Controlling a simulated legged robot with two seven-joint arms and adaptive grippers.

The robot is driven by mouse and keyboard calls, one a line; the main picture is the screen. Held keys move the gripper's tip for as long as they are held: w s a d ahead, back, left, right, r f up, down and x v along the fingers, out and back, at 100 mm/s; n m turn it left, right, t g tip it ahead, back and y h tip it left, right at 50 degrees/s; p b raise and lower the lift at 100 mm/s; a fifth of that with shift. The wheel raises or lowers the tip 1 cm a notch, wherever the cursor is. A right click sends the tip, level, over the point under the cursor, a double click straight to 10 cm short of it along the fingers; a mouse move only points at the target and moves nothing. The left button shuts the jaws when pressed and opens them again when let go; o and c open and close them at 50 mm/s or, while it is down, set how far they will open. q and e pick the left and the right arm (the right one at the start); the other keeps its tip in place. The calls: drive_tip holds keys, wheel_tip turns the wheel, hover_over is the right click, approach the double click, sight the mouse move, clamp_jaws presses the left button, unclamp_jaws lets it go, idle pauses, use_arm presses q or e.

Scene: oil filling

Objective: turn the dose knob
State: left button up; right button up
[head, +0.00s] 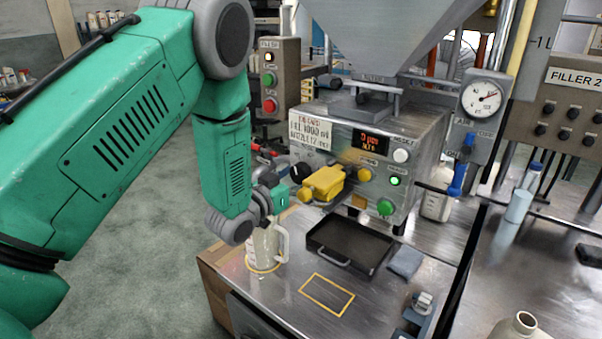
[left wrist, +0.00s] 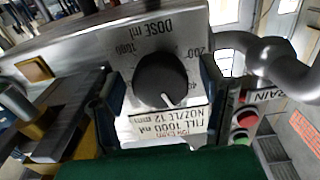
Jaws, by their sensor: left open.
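The dose knob (left wrist: 162,80) is a round black knob with a white pointer line on the filler's front panel. In the left wrist view its "DOSE ml" lettering appears upside down and the pointer faces the lower part of the picture. In the head view the knob (head: 299,173) sits just left of the yellow nozzle block. My left gripper (left wrist: 160,88) is open, with one finger on each side of the knob; I cannot tell if they touch it. In the head view the left gripper (head: 284,188) is at the panel's left side. My right gripper is not in view.
The yellow nozzle block (head: 325,183) juts out close to the gripper. A pale jug (head: 263,248) stands below the left wrist. A black tray (head: 350,246) and a grey cloth (head: 405,261) lie on the metal bench. A yellow-outlined square (head: 327,294) is clear.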

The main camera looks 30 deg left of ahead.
use_arm(q)
drive_tip(key=shift+w, duration=0.35)
drive_tip(key=c, duration=1.2)
drive_tip(key=shift+o, duration=0.2)
drive_tip(key=shift+m, duration=0.3)
drive_tip(key=o, duration=1.2)
drive_tip(key=shift+c, duration=0.2)
drive_tip(key=shift+s, duration=0.1)
